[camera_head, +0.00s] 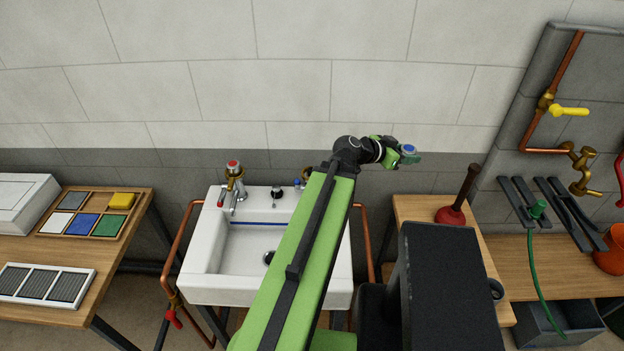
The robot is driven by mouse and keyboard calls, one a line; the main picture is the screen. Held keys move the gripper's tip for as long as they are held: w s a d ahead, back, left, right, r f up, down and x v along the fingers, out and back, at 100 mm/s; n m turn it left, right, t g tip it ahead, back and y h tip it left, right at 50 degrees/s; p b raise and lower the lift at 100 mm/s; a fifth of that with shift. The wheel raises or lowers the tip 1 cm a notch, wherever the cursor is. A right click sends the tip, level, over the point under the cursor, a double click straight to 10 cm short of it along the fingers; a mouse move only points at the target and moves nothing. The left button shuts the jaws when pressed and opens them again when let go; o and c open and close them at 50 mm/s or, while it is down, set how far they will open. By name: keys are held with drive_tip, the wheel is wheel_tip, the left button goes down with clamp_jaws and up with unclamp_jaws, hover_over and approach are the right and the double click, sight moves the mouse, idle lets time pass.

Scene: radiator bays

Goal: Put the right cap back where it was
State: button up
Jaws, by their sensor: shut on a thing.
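My gripper (403,156) is at the end of my raised arm, in front of the wall and to the right of the sink. It is shut on a small cap (409,149) with a blue top. The white sink (205,240) stands below and to the left. My arm hides much of that tap and the sink's right side.
A wooden table (100,262) with a tray of coloured tiles (72,238) stands left. A plunger (452,213) stands on a wooden top (409,207) at right. Copper pipes (183,235) flank the sink. More pipework with a yellow-handled valve (568,111) is far right.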

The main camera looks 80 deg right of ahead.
drive_tip(key=w+d+f+n+t+h+b, duration=0.1)
drive_tip(key=w+d+n+t+h, duration=0.15)
drive_tip(key=w, duration=0.65)
drive_tip(key=w+d+f+n+t+h+b, duration=0.15)
drive_tip(key=w+d, duration=0.25)
drive_tip(key=w, duration=0.5)
drive_tip(key=b, duration=0.6)
hover_over(311, 170)
drive_tip(key=shift+g+y, duration=0.3)
drive_tip(key=f, duration=0.6)
drive_tip(key=shift+s+d+f, duration=0.15)
drive_tip(key=shift+s+f, duration=0.1)
drive_tip(key=shift+s, duration=0.05)
drive_tip(key=shift+w, duration=0.35)
drive_tip(key=shift+f+b, duration=2.65)
drive_tip(key=o, duration=1.4)
drive_tip(key=shift+r, duration=0.15)
